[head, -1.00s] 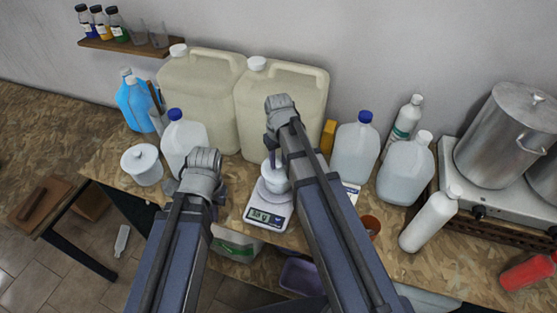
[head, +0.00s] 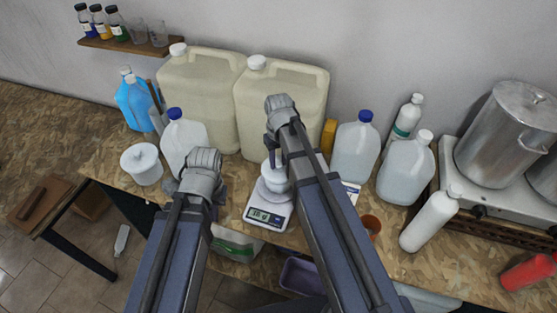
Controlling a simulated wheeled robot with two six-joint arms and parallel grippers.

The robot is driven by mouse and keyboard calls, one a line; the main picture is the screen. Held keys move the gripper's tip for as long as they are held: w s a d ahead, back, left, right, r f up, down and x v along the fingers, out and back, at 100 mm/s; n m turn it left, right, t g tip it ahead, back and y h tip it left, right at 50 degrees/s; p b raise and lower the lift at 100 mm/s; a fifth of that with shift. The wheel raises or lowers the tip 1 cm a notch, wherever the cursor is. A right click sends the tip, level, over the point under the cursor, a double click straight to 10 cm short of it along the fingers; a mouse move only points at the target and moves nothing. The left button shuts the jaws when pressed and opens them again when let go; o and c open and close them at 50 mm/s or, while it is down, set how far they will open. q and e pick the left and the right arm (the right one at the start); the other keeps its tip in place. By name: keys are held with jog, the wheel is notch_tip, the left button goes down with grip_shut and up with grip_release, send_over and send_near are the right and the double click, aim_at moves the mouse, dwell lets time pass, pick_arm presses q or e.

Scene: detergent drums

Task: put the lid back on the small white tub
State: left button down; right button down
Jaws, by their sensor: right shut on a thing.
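The small white tub (head: 274,187) stands on a kitchen scale (head: 267,216) near the middle of the counter, partly hidden by my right arm. My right gripper (head: 270,150) is above the tub, pointing down, and is shut on the tub's white lid (head: 269,170). The lid is at or just over the tub's mouth; I cannot tell whether it is seated. My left gripper (head: 217,196) is left of the scale, over the counter's front part; its fingers are mostly hidden behind my arm, so its opening does not show.
Two large beige drums (head: 203,95) and clear jugs (head: 356,150) crowd the back. A white bottle (head: 429,220) and a stove (head: 493,205) are at the right. An orange-brown cup (head: 371,226) stands right of my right arm.

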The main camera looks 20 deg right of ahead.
grip_release()
dwell(0.7)
jog(key=shift+r, duration=0.1)
jog(key=shift+r+p, duration=3.45)
jog(key=shift+p, duration=0.1)
grip_shut()
